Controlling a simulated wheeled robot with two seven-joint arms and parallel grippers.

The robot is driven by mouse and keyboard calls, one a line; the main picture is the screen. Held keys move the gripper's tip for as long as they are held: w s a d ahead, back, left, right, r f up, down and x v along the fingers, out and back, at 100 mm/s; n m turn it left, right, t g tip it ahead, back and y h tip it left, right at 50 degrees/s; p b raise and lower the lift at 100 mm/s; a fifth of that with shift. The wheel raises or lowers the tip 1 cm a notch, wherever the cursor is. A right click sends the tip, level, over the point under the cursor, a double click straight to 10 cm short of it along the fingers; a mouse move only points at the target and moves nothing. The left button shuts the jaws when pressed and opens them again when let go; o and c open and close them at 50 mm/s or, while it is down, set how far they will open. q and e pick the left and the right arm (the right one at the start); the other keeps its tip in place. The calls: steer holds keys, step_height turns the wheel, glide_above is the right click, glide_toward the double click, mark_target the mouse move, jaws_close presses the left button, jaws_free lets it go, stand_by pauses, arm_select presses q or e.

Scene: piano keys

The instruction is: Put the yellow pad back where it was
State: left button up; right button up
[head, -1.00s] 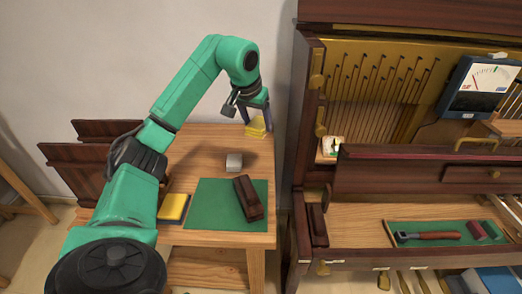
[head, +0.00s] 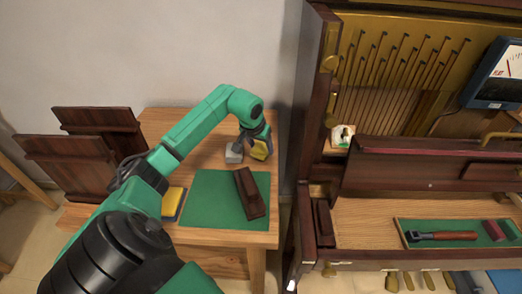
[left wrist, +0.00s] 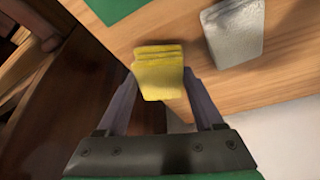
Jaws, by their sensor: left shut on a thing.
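My left gripper (head: 259,151) is shut on a yellow pad (head: 261,148) at the right side of the wooden table. In the left wrist view, the yellow pad (left wrist: 159,72) sits between the two fingers, with grooved lines near its far edge. A grey block (head: 234,153) lies just left of the gripper; it also shows in the left wrist view (left wrist: 233,32), apart from the pad. Another yellow pad (head: 172,201) lies at the left edge of the green mat (head: 207,198), partly hidden by my arm. My right gripper is not in view.
A dark brown wooden block (head: 249,193) lies on the green mat. The open piano cabinet (head: 316,130) stands close to the table's right edge. Dark panels (head: 97,118) lean at the left. The back of the wooden table (head: 170,125) is clear.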

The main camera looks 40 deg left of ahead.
arm_select(q)
steer(key=shift+f, duration=1.05)
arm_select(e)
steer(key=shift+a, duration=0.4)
arm_select(q)
steer(key=o, duration=1.3)
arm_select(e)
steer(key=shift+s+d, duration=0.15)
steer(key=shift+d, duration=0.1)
arm_select(q)
steer(key=shift+r, duration=0.2)
steer(key=shift+s+r, duration=0.1)
steer(key=shift+r, duration=0.2)
steer(key=v, duration=1.1)
steer(key=shift+b, duration=0.3)
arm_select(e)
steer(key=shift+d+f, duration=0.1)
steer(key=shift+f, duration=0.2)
